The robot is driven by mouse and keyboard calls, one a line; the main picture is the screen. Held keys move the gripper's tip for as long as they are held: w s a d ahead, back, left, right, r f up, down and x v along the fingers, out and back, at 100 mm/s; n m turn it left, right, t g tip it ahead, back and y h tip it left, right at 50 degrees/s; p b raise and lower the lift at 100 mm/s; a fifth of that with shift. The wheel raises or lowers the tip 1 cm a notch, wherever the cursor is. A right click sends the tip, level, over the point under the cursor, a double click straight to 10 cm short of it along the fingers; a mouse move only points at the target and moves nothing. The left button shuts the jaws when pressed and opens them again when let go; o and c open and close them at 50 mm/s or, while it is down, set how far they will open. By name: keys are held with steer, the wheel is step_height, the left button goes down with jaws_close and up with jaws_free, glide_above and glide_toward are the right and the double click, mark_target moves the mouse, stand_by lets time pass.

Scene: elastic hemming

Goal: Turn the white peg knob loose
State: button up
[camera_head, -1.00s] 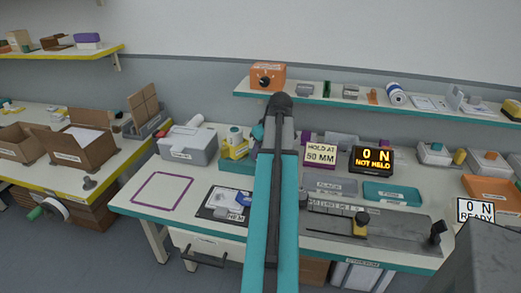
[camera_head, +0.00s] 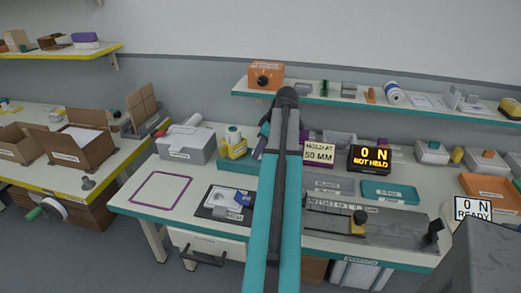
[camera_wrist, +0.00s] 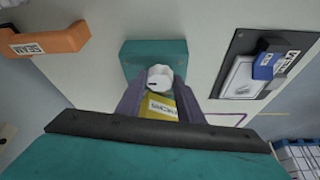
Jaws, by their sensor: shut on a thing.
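The white peg knob (camera_wrist: 159,78) shows in the wrist view as a small faceted white piece with a dark mark, in front of a teal block (camera_wrist: 142,50). My gripper (camera_wrist: 159,88) is shut on it, with one purple-grey finger on each side. A yellow labelled part (camera_wrist: 160,106) shows just below the knob, between the fingers. In the head view my arm covers much of the grip. A yellow fixture (camera_head: 233,149) with a white top stands left of the arm; I cannot tell there whether that top is the knob.
A grey lidded box (camera_head: 186,144) stands left of the fixture. A dark pad (camera_head: 209,211) lies in front of it. A lit display (camera_head: 371,158) reads "0 N NOT HELD", beside a "HOLD AT 50 MM" sign (camera_head: 319,153). An orange box (camera_head: 265,75) sits on the shelf above.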

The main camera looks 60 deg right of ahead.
steer(key=shift+w, duration=0.1)
steer(key=o, duration=0.8)
steer(key=shift+r, duration=0.1)
steer(key=b+v, duration=0.2)
steer(key=v, duration=1.1)
steer(key=shift+r, duration=0.35)
